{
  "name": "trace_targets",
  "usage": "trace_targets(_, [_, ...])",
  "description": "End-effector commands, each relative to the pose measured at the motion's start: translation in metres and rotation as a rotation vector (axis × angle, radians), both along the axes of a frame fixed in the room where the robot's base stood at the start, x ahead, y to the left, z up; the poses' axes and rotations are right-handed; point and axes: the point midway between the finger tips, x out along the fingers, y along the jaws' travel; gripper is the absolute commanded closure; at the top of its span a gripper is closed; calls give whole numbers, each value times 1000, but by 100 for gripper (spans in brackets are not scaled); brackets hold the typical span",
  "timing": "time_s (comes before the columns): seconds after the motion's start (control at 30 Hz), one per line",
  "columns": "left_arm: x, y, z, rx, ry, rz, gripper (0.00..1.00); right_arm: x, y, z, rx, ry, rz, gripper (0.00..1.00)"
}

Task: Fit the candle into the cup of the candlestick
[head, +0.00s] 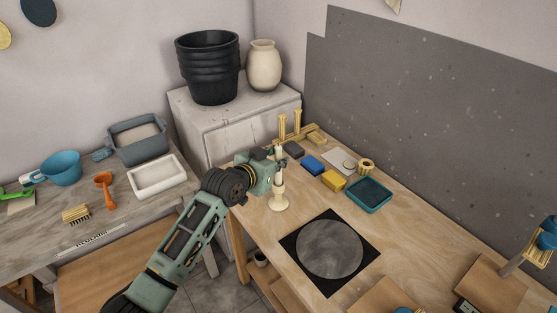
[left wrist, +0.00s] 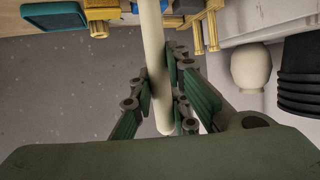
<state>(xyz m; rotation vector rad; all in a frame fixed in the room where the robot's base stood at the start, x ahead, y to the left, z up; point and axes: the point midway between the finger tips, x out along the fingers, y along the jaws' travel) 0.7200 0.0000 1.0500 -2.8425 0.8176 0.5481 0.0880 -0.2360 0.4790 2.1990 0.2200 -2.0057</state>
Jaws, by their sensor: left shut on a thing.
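The cream candle (left wrist: 152,35) is a long pale rod between the fingers of my left gripper (left wrist: 160,88) in the left wrist view. My left gripper (head: 275,165) is shut on it. In the head view a short piece of the candle (head: 278,150) shows above the fingers. The cream candlestick (head: 278,203) stands upright on the wooden table, directly below the gripper in the picture. Its round base and stem show. My right gripper is not in view.
On the wooden table, a blue block (head: 313,165), a yellow block (head: 333,181) and a teal tray (head: 369,194) lie right of the candlestick. A grey disc (head: 330,249) on a black square lies in front. Pale upright pegs (head: 297,121) stand behind.

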Motion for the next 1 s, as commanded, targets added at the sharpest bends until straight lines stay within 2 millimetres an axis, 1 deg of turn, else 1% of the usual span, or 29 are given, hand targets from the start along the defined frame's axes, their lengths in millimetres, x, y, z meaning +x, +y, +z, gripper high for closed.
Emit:
trace_targets(0.3, [0,0,-7,1,1,0,100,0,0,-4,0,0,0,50])
trace_targets(0.63, [0,0,-7,0,0,0,100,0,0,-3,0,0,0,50])
trace_targets(1.0, [0,0,-10,1,1,0,100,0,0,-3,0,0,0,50])
